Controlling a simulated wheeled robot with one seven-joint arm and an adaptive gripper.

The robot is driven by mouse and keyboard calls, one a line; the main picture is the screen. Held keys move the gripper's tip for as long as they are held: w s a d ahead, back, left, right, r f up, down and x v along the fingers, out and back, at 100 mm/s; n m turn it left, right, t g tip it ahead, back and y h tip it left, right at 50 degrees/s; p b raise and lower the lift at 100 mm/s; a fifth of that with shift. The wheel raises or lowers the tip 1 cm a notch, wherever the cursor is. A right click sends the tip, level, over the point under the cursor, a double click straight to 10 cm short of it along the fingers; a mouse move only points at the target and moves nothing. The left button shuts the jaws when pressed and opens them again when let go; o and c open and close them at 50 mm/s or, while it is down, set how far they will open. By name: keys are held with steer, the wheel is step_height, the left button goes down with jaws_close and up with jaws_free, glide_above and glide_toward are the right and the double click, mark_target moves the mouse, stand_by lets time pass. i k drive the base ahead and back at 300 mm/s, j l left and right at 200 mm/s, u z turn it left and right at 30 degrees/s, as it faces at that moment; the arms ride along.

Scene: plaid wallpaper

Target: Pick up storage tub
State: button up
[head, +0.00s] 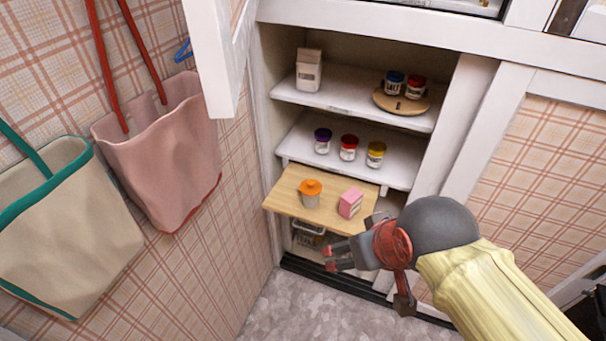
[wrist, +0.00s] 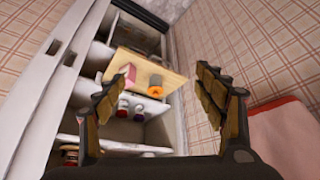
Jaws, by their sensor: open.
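A pale tub-like container (head: 308,236) with a dark rim sits low in the cupboard, under the pull-out wooden board. Its lower part is partly hidden, and I cannot tell for sure that it is the storage tub. A small jar with an orange lid (head: 311,192) stands on the board; it also shows in the wrist view (wrist: 156,88). My gripper (head: 350,240) is open and empty, in front of the cupboard to the right of the low container. In the wrist view its fingers (wrist: 165,75) are spread wide, with the board beyond them.
The wooden board (head: 283,193) juts out above the low container and bears a pink box (head: 350,203). Shelves above hold several jars, a white carton (head: 308,70) and a round wooden stand (head: 402,104). An open white door (head: 212,50) and hanging bags (head: 165,150) are left.

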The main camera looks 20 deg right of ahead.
mark_target(308, 202)
steer(key=i+u, duration=0.2)
steer(key=u, duration=0.3)
steer(key=i+l+u, duration=0.15)
steer(key=u, duration=0.35)
